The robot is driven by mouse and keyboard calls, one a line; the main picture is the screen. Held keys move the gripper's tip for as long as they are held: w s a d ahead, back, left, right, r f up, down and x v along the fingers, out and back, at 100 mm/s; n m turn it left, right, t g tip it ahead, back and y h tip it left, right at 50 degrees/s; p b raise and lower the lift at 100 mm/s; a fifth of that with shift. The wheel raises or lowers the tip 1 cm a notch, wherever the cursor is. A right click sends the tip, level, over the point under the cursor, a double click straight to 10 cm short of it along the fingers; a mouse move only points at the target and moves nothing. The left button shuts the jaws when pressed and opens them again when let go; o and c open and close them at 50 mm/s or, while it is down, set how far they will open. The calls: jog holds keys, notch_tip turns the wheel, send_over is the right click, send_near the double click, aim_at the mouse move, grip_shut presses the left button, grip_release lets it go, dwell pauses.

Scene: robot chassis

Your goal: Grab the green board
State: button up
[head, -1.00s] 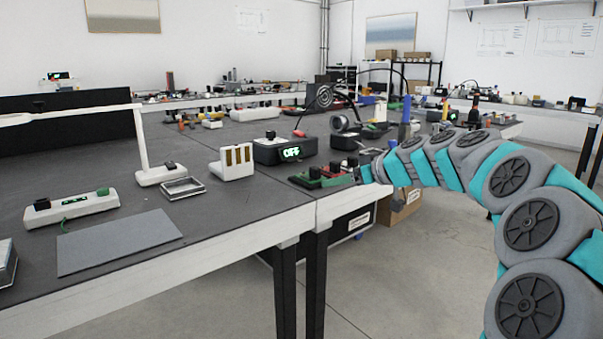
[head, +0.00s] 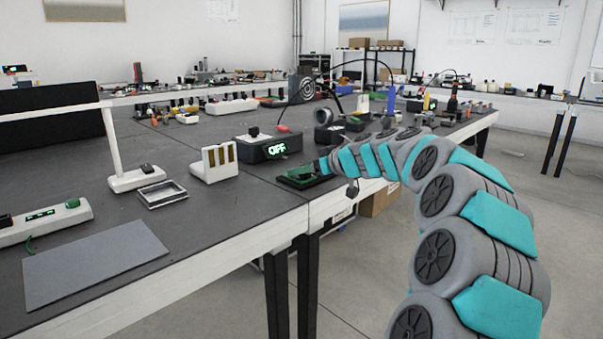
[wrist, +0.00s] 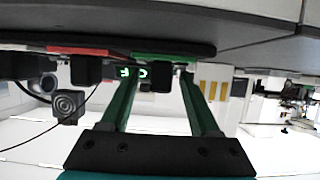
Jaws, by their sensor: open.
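The green board (head: 297,174) lies on a dark tray near the table's front right edge, in front of the box reading OFF. In the wrist view, where the scene is upside down, the green board (wrist: 178,57) shows as a strip along the dark tray, with a black block on it. My gripper (wrist: 158,74) is open, its two dark green fingers spread and pointing at the board's block; whether they touch is unclear. In the head view my gripper (head: 322,166) is small at the board's right side, its fingertips hard to make out.
A red board (wrist: 80,50) lies beside the green one on the tray. The OFF box (head: 268,147) stands just behind. A white block with gold strips (head: 214,163), a metal frame (head: 163,194) and a grey mat (head: 95,262) lie to the left. Floor is open at right.

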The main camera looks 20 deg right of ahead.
jog(key=shift+w+a+f, duration=0.15)
jog(key=shift+w+f, duration=0.05)
jog(key=shift+w, duration=0.25)
grip_shut()
dwell(0.3)
